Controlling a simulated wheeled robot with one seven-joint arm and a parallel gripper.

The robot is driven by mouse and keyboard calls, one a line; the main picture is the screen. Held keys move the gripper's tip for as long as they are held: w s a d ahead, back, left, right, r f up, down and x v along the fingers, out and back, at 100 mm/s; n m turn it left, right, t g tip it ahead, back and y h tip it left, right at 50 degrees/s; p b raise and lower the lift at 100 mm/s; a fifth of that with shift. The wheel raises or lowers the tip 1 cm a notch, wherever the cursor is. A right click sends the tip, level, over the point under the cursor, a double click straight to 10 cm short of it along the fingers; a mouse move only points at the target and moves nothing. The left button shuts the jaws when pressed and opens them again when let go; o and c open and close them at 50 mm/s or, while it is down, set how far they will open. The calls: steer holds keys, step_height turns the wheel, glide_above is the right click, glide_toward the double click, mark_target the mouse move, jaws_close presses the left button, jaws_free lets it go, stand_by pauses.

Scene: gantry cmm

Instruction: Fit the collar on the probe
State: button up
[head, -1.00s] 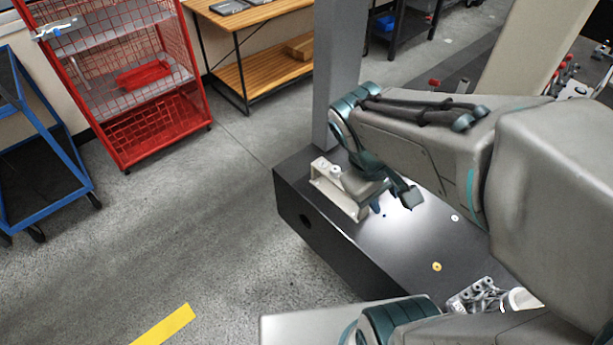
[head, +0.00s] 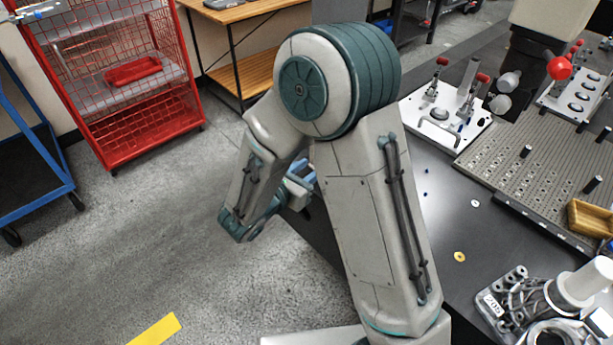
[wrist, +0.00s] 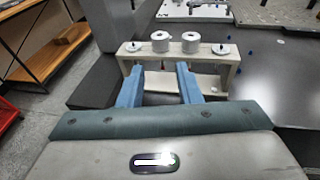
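In the wrist view my gripper (wrist: 158,88) has its two blue fingers wide apart with nothing held between them. They point at a beige rack (wrist: 132,58) with uprights at both ends, standing on the dark table. Two white spool-like cylinders, left (wrist: 160,42) and right (wrist: 190,42), stand on the rack's top; I cannot tell if either is the collar. In the head view my gripper (head: 301,180) is partly hidden by my arm near the table's left edge, and the rack is mostly hidden. A dark unit (head: 525,72) hangs under a beige column; I cannot make out the probe.
The black table (head: 440,190) holds a yellow washer (head: 459,256), a pale washer (head: 474,203) and a perforated plate (head: 545,165). A white clamp fixture (head: 450,130) stands beyond my arm. A red wire cart (head: 115,80) stands at the left, with open floor before it.

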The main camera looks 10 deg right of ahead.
steer(key=x, duration=1.3)
steer(key=shift+w+d+f, duration=0.15)
steer(key=shift+w+d, duration=0.05)
steer(key=shift+w, duration=0.05)
steer(key=c, duration=0.6)
steer(key=shift+o, duration=0.6)
steer(key=shift+p, duration=0.3)
steer(key=shift+c, duration=0.3)
steer(key=shift+r+p, duration=2.15)
steer(key=shift+r, duration=1.65)
steer(key=shift+c, duration=0.5)
